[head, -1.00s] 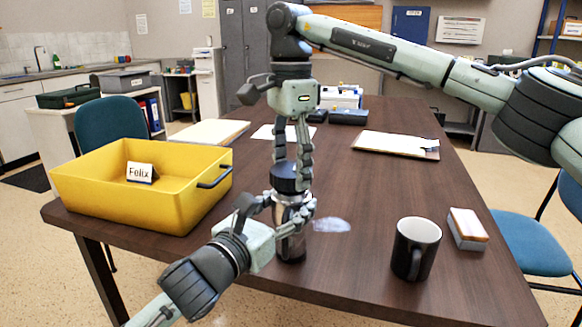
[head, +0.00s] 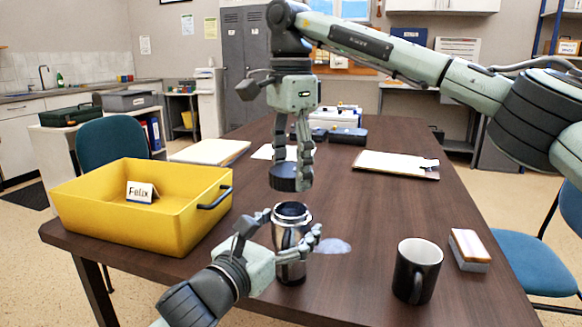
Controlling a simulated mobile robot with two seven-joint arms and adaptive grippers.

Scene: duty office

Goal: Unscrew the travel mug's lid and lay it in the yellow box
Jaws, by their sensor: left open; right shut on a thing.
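The travel mug (head: 290,268) stands upright on the table, a steel body with its open mouth showing at the top. My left gripper (head: 294,234) is open around the mug's body, a finger on either side. My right gripper (head: 292,160) points down above the mug, shut on the dark lid (head: 287,184). The lid is apart from the mug, a small gap above its mouth. The yellow box (head: 195,214) stands at the table's left front, with a white card reading "Felix" (head: 141,192) in it.
A black mug (head: 416,272) and an eraser-like block (head: 469,249) stand to the right on the dark table (head: 350,215). A clipboard (head: 396,165) with paper lies farther back. A pale patch (head: 334,246) is on the tabletop beside the travel mug. Blue chairs flank the table.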

